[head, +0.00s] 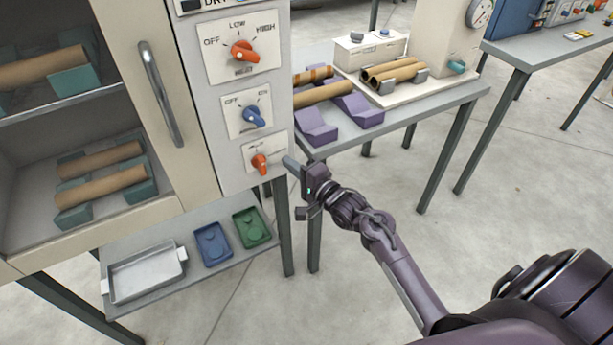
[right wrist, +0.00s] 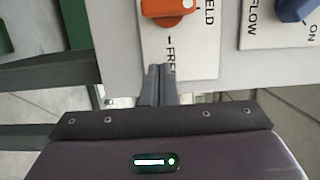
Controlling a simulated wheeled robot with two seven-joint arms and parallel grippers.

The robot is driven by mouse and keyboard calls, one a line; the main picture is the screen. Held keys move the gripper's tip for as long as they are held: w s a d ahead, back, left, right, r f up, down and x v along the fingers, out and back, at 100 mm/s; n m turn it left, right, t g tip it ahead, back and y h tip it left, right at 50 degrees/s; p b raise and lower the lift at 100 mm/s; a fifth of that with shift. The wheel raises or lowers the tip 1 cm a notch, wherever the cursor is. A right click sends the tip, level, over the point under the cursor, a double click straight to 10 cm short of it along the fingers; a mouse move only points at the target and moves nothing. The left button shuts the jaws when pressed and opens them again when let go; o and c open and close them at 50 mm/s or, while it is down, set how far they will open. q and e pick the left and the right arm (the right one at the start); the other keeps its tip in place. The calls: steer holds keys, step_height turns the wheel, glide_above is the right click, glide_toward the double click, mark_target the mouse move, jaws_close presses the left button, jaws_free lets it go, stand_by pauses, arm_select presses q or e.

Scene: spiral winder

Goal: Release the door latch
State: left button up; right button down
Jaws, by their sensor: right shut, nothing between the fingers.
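The door latch is an orange knob (head: 260,163) on a small white plate, lowest of the three controls on the drying cabinet's front panel. In the right wrist view the orange knob (right wrist: 168,8) shows at the top edge, partly cut off, with the partly visible words "ELD" and "FRE" on its plate (right wrist: 185,45). My right gripper (head: 287,162) is just right of the knob, its fingers pointing at the plate. In the right wrist view its fingertips (right wrist: 160,70) are shut together and empty, by the "FRE" lettering, apart from the knob. My left gripper is out of view.
The cabinet door (head: 188,190) with its bar handle (head: 160,95) is left of the panel. A blue flow knob (head: 254,116) and an orange heat knob (head: 243,50) sit above the latch. A table (head: 420,103) with purple cradles (head: 315,125) stands close on the right.

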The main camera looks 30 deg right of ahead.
mark_target(261, 164)
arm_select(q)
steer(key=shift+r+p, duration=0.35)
arm_select(e)
steer(key=a, duration=0.4)
